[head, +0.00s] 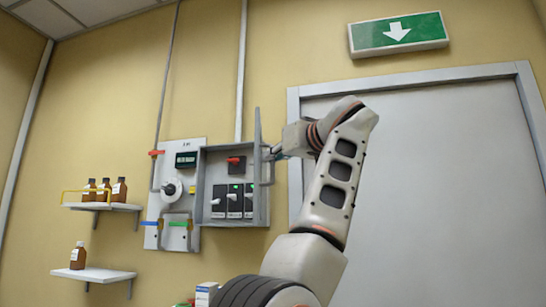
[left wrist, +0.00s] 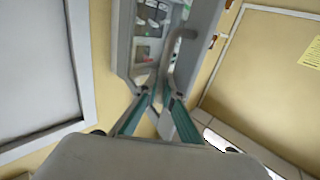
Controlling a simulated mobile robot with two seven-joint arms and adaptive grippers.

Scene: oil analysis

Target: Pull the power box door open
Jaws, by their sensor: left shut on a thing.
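The grey power box (head: 220,190) hangs on the yellow wall, left of the large door. Its door (head: 257,130) stands open at the box's right side, seen nearly edge-on and jutting out from the wall. Inside are a red switch and several dark breakers. My left gripper (head: 273,152) is at the outer face of the box door, shut on its handle (head: 268,172). In the left wrist view the teal fingers (left wrist: 160,92) close around the lower end of the curved grey handle (left wrist: 178,52). The exact contact is small and partly hidden. My right gripper is not in view.
A meter panel (head: 180,212) with a white dial is mounted left of the box. Shelves (head: 103,207) with brown bottles are farther left. The large grey door (head: 430,180) and its frame are right, behind my arm. A green exit sign (head: 398,34) hangs above.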

